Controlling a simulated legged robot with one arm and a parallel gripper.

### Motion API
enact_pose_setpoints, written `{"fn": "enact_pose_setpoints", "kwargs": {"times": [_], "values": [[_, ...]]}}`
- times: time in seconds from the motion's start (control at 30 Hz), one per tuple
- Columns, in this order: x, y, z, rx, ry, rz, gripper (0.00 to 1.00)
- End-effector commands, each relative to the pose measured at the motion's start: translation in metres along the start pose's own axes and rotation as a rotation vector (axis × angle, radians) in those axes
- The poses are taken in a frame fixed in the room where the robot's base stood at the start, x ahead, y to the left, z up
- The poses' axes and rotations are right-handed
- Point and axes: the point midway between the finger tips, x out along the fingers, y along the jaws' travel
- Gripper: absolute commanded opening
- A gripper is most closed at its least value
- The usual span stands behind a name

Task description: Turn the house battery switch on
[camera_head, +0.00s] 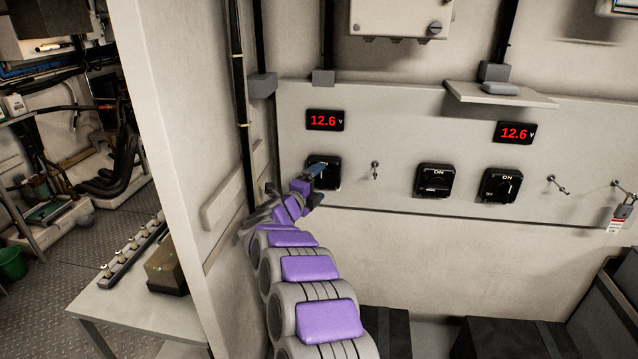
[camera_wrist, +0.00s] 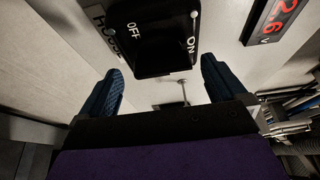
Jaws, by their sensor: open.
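The house battery switch (camera_head: 333,173) is a black square rotary switch on the pale panel, leftmost in the row, partly hidden by my gripper in the head view. In the wrist view the switch (camera_wrist: 150,40) fills the top middle, with white OFF and ON marks and a partly visible HOUSE label (camera_wrist: 105,32) beside it. Its knob is too dark to tell which way it points. My gripper (camera_head: 318,186) is open in front of the switch. In the wrist view its two blue fingertips (camera_wrist: 163,72) are spread toward either side of the switch, with nothing between them.
Red 12.6 V meters (camera_head: 324,120) (camera_head: 515,132) are above. A shelf (camera_head: 500,94) juts out. A wall edge (camera_head: 165,150) stands close left.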

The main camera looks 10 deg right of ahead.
Motion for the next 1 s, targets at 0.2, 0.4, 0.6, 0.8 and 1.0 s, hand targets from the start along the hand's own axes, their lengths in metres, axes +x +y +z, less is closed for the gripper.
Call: {"fn": "enact_pose_setpoints", "kwargs": {"times": [0.2,0.4,0.6,0.8,1.0], "values": [[-0.039,-0.001,0.002,-0.003,-0.005,0.002,0.98],[-0.077,0.001,0.002,-0.004,-0.004,0.002,0.98],[-0.098,0.001,0.002,0.0,-0.002,0.002,0.98],[-0.104,0.002,0.001,-0.001,-0.001,0.001,0.98],[-0.104,0.002,0.001,-0.001,-0.001,0.0,0.98]]}}
